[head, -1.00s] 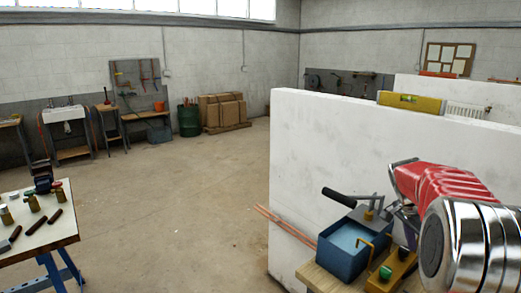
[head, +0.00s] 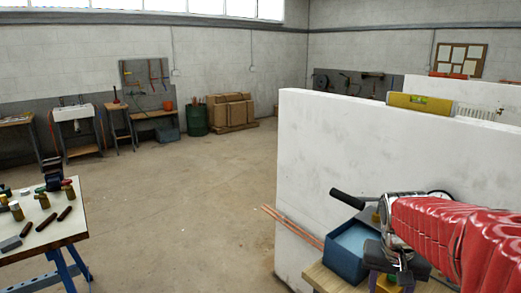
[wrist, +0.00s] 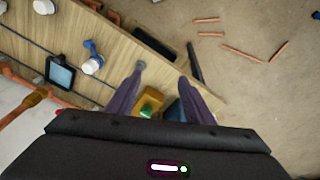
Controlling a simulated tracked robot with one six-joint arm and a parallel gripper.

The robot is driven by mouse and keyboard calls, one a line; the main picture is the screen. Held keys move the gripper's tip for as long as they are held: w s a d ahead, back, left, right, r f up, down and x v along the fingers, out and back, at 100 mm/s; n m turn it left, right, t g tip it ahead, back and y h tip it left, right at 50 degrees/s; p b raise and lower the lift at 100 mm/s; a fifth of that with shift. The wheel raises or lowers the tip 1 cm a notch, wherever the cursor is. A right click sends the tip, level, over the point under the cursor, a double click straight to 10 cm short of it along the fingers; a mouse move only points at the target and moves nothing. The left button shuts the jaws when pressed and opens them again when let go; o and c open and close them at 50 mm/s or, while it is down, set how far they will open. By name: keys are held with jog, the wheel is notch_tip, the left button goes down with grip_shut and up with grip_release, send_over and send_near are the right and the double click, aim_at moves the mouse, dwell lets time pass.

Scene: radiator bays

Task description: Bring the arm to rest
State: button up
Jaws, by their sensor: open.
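My arm, with its red sleeve, reaches in from the right side of the head view over a wooden bench top (head: 325,278). My gripper (wrist: 161,75) shows in the wrist view as two purple fingers, spread apart with nothing held between them. It points down over the wooden board (wrist: 110,50). A yellow block with a green knob (wrist: 149,106) lies below and between the fingers; I cannot tell whether they touch it.
A blue open box (head: 350,250) stands beside my gripper, with a black-handled tool (head: 347,199) above it. A white partition wall (head: 345,150) rises close behind. A table with fittings (head: 45,225) stands at left. The floor between (head: 180,200) is clear.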

jog(key=s+a+r+n+t+y, duration=0.1)
jog(key=s+a+r+n+t, duration=0.1)
jog(key=s+a, duration=0.5)
jog(key=s+a+r+n+t, duration=0.2)
jog(key=s+a+n, duration=0.1)
jog(key=s+a, duration=0.4)
jog(key=shift+a+r+y, duration=0.15)
jog(key=shift+r+y, duration=0.2)
jog(key=shift+y, duration=0.05)
dwell(0.7)
